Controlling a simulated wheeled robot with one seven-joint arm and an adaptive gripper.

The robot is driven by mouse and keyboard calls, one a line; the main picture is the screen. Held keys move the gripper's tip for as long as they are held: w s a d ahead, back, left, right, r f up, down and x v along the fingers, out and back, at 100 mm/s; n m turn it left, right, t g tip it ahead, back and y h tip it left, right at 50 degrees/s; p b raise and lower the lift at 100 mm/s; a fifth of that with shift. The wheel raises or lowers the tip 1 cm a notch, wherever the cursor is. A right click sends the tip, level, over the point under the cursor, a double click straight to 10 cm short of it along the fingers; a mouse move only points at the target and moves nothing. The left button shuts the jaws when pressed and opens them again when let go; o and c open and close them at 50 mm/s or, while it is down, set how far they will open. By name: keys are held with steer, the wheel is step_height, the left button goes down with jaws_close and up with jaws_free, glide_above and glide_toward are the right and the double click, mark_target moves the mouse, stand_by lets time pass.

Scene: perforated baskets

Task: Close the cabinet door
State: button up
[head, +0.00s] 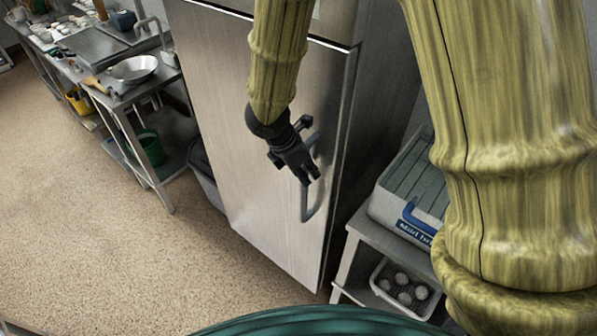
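The tall steel cabinet door (262,190) stands in the middle of the head view. It sits near-flush with its frame; I cannot tell whether it is fully shut. Its long vertical handle (308,205) is near the right edge. My black gripper (311,175) is in front of the door, over the handle's middle part, and hides some of it. The fingers are small and dark here. I cannot tell whether they touch the handle or how far apart they are.
Left of the cabinet, a steel table (115,100) carries a metal bowl (133,68). A green bucket (148,147) sits on its lower shelf. At right, a lidded grey box (405,175) stands above a basket (408,303) of round white items. The floor (110,240) at left is clear.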

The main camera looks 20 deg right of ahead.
steer(key=shift+o, duration=0.5)
steer(key=shift+d, duration=0.15)
steer(key=shift+r, duration=0.1)
steer(key=shift+w+r, duration=0.1)
steer(key=shift+r, duration=0.2)
steer(key=v, duration=1.1)
steer(key=shift+a, duration=0.45)
